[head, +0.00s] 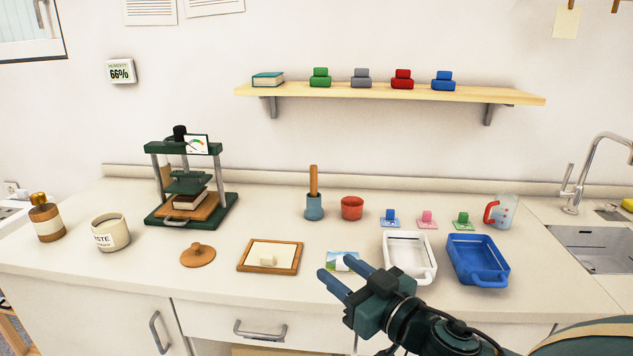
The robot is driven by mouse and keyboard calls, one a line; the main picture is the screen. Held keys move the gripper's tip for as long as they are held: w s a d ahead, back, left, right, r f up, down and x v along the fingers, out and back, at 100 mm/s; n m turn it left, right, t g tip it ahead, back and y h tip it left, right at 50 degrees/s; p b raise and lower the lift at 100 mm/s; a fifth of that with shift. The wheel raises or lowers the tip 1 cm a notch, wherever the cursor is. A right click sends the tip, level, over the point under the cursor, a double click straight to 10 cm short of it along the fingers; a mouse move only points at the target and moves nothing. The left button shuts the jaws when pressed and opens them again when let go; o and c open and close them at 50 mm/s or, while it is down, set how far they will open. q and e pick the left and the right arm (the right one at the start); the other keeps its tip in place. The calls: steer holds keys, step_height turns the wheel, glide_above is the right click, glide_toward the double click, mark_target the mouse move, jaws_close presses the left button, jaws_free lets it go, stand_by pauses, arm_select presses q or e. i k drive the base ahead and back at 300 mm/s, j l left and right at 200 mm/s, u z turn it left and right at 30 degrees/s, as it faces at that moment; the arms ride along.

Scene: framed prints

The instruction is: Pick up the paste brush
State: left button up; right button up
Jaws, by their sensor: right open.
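What looks like the paste brush is an upright wooden handle (314,180) standing in a small blue-grey cup (314,208) on the counter; its bristles are not visible. My right gripper (334,264) is open and empty, in front of and below the brush in the picture, apart from it. Its fingers overlap the view of a small picture card (341,258). A white pot labelled paste (110,236) stands at the left. My left gripper is not in view.
A red cup (352,209) stands close right of the brush. A framed board (249,263) with a small block, a round wooden lid (197,256), a green press (157,217), white (425,275) and blue (488,278) trays surround it. A shelf (400,92) hangs above.

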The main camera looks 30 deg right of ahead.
mark_target(314, 168)
steer(key=i+l, duration=0.8)
steer(key=l, duration=0.1)
